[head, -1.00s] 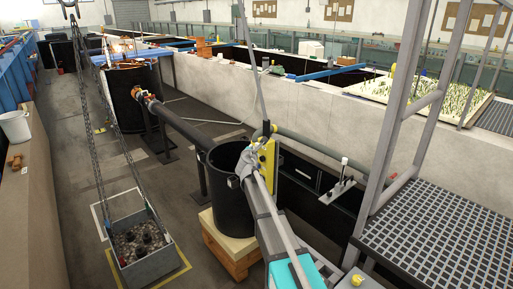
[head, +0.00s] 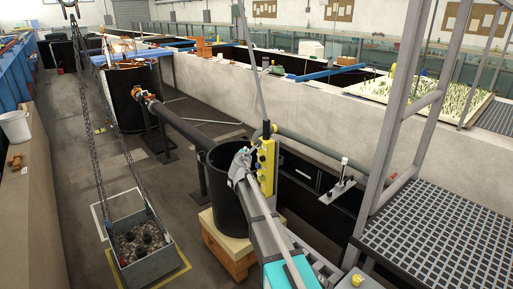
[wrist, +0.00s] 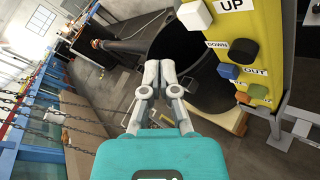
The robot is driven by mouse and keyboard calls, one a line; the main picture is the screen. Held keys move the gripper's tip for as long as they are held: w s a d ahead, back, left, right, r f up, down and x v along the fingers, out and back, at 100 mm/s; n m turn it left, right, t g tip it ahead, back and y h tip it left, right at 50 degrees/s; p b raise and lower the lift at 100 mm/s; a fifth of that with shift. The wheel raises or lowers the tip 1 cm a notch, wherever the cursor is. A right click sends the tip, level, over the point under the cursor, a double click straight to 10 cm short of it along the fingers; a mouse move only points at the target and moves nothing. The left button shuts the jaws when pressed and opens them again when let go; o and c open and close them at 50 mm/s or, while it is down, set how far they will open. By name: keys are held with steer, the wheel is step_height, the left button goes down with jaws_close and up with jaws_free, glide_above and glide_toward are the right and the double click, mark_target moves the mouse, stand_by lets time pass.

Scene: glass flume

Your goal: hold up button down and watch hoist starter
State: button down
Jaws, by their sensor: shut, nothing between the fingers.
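A yellow hoist pendant (head: 266,168) hangs on a cable above the floor. In the wrist view the pendant (wrist: 276,45) fills the upper right, with a white button (wrist: 194,14) beside the UP label, a black button (wrist: 243,51) by DOWN and a blue button (wrist: 228,71) by OUT. My gripper (head: 243,158) is just left of the pendant. In the wrist view my gripper (wrist: 160,70) is shut and empty, its fingertips below and left of the UP button and apart from it. I cannot pick out the hoist starter in either view.
A crate of gravel (head: 133,272) hangs on chains at the left, over or on a marked floor square. A black drum (head: 229,210) stands on a wooden block behind my gripper. A metal grating platform (head: 440,235) with posts stands at the right.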

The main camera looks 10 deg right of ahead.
steer(key=shift+s+a, duration=0.3)
steer(key=shift+a, duration=0.2)
steer(key=shift+s+a, duration=0.25)
steer(key=shift+a, duration=0.2)
steer(key=shift+d, duration=0.1)
